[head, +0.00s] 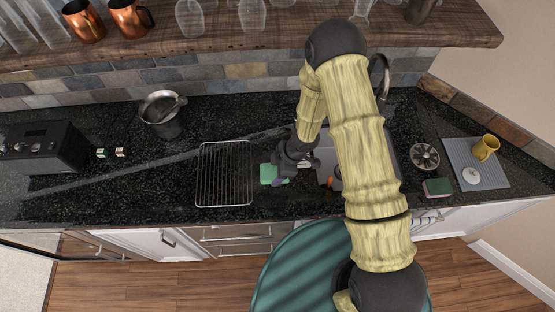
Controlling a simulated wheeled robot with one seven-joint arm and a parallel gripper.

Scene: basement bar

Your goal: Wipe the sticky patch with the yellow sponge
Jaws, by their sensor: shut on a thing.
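My gripper (281,175) is low over the dark granite counter, between the wire rack and the sink. It is shut on a flat green block (268,174), which looks like a sponge seen from its green face. No yellow shows on this block, and my gripper covers its right part. I cannot tell whether it touches the counter. I cannot make out a sticky patch; the block, my gripper or my arm may hide it.
A wire rack (224,174) lies just left of my gripper. The sink (325,150) is to the right, partly behind my arm. Further right are a green and dark red sponge (437,187) and a grey mat (476,152) with a yellow mug (485,147). A metal bucket (162,113) stands back left.

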